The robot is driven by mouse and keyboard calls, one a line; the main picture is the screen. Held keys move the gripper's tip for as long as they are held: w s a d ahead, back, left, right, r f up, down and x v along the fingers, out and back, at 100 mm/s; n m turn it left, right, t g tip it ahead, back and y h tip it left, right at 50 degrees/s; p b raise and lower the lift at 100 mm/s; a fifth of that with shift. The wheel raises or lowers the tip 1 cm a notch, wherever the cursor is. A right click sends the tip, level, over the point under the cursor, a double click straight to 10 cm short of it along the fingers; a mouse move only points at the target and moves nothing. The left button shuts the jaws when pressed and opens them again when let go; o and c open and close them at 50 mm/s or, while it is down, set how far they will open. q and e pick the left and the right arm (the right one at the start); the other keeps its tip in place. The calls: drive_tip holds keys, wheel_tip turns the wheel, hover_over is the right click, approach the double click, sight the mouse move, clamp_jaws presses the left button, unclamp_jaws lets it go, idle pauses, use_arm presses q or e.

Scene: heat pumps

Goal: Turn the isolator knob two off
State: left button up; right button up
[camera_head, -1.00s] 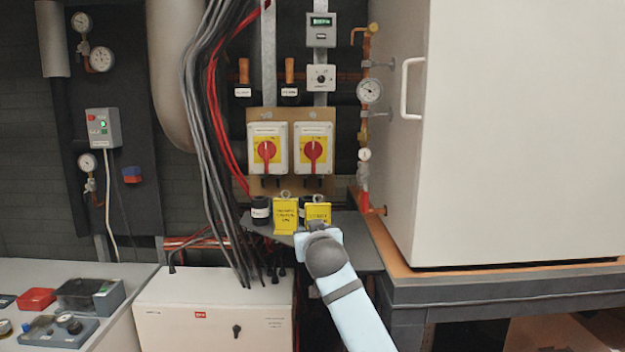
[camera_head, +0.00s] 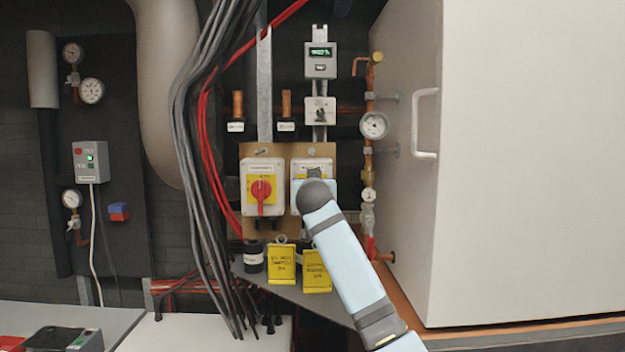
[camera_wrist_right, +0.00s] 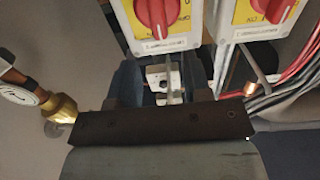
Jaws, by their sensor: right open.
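Two white and yellow isolators are mounted side by side on a brown board. The left isolator's red knob (camera_head: 262,190) points vertically in the head view, and it also shows at the top right of the right wrist view (camera_wrist_right: 272,8). The right isolator (camera_head: 300,196) is mostly covered by my right arm in the head view. Its red knob (camera_wrist_right: 156,12) shows at the top of the right wrist view. My right gripper (camera_head: 316,176) is open in front of the right isolator, and its fingers (camera_wrist_right: 168,75) appear empty and apart from the knob. I cannot read the isolator numbers.
Yellow lockout tags (camera_head: 282,265) stand on a grey shelf (camera_head: 300,298) below the isolators. Grey and red cables (camera_head: 205,150) hang to the left. A copper pipe with gauges (camera_head: 374,125) and a large white cabinet (camera_head: 530,160) are on the right.

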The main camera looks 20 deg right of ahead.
use_arm(q)
drive_tip(key=shift+w+r+p, duration=0.15)
drive_tip(key=shift+r+p, duration=0.15)
drive_tip(key=shift+r, duration=0.2)
drive_tip(key=shift+w+r+p, duration=0.15)
drive_tip(key=shift+r+p, duration=0.1)
drive_tip(key=shift+r, duration=0.25)
use_arm(e)
drive_tip(key=x, duration=0.6)
drive_tip(key=shift+c, duration=0.3)
use_arm(q)
drive_tip(key=shift+s, duration=0.1)
use_arm(e)
clamp_jaws()
